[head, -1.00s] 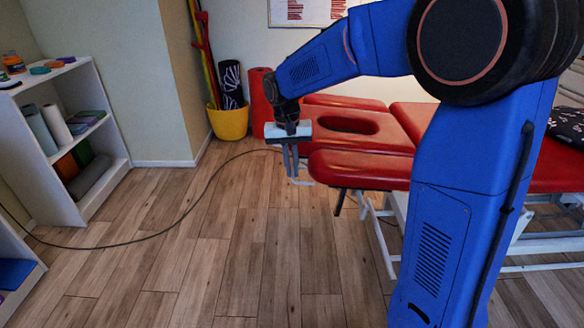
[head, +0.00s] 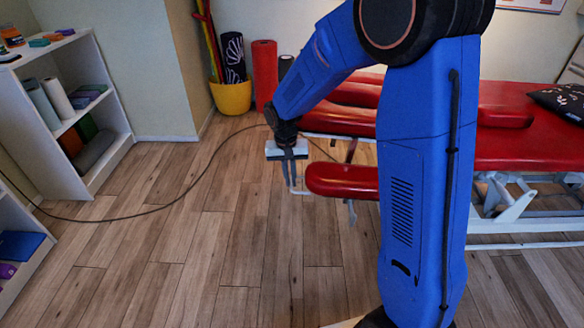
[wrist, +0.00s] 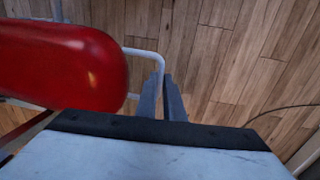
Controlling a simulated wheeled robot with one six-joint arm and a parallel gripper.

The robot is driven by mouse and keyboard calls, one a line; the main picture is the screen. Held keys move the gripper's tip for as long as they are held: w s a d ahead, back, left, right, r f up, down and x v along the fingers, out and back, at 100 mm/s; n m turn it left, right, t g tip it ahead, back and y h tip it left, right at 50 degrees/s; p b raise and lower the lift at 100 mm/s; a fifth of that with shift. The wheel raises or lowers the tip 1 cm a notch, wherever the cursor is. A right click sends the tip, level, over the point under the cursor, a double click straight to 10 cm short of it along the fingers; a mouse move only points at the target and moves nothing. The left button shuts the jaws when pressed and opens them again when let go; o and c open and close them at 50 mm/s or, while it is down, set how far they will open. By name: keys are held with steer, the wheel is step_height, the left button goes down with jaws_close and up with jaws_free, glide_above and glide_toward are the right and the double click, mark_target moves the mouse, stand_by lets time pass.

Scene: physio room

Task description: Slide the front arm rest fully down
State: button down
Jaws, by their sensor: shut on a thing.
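The front arm rest (head: 342,180) is a red padded piece at the near left end of the treatment couch (head: 515,160). It sits lower than the couch top, with a gap between them. A thin pale bar (head: 300,193) sticks out from its left end. My gripper (head: 291,184) points down beside that end, shut on the bar. In the wrist view the gripper's two grey fingers (wrist: 165,104) meet the pale bar (wrist: 143,53), just right of the red pad (wrist: 65,65). The exact contact is partly hidden by the fingers.
A white shelf unit (head: 112,105) stands at the left. A yellow bucket (head: 231,98) and a red roll (head: 264,75) stand at the back. A dark cable (head: 150,207) crosses the wood floor, otherwise clear left of the couch. My arm hides part of the couch.

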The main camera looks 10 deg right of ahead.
steer(key=shift+f, duration=0.35)
steer(key=c, duration=1.9)
jaws_free()
steer(key=shift+f, duration=0.1)
steer(key=shift+o, duration=0.2)
step_height(320, 180, up, 18)
steer(key=a, duration=0.1)
steer(key=shift+w+a+f, duration=0.2)
steer(key=shift+a+f, duration=0.05)
